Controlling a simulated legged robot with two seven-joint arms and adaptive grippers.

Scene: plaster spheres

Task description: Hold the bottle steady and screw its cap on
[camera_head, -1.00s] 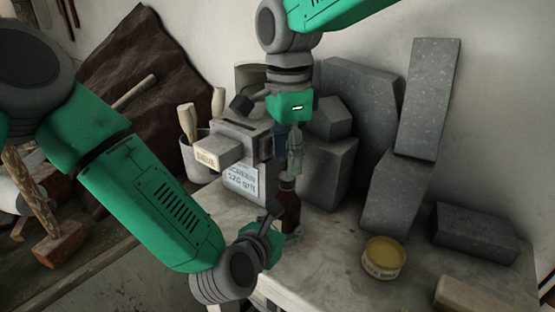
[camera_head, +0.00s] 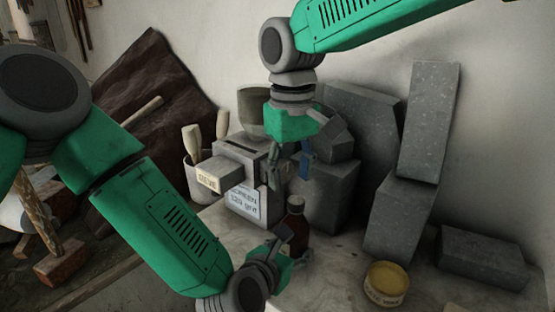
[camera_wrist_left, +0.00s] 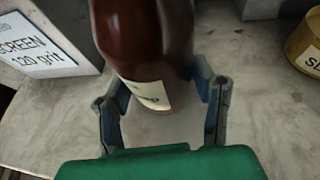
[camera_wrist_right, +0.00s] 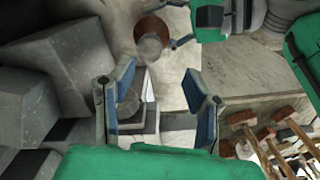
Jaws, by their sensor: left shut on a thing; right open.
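The brown bottle (camera_head: 297,232) stands upright on the bench. My left gripper (camera_head: 284,251) is shut around its lower body; in the left wrist view the bottle (camera_wrist_left: 140,40), with a pale label, sits between the fingers (camera_wrist_left: 165,110). A grey round top (camera_wrist_right: 152,46), which looks like the cap, covers the bottle's mouth in the right wrist view; how tightly it sits cannot be told. My right gripper (camera_head: 289,180) is open and empty, above and apart from the bottle top. Its fingers (camera_wrist_right: 160,98) show wide apart in the right wrist view.
A box labelled as screen (camera_head: 240,203) stands left of the bottle, close to the right gripper. Grey stone blocks (camera_head: 330,195) stand behind to the right. A yellow tin (camera_head: 386,282) is on the bench at front right. The bench between tin and bottle is clear.

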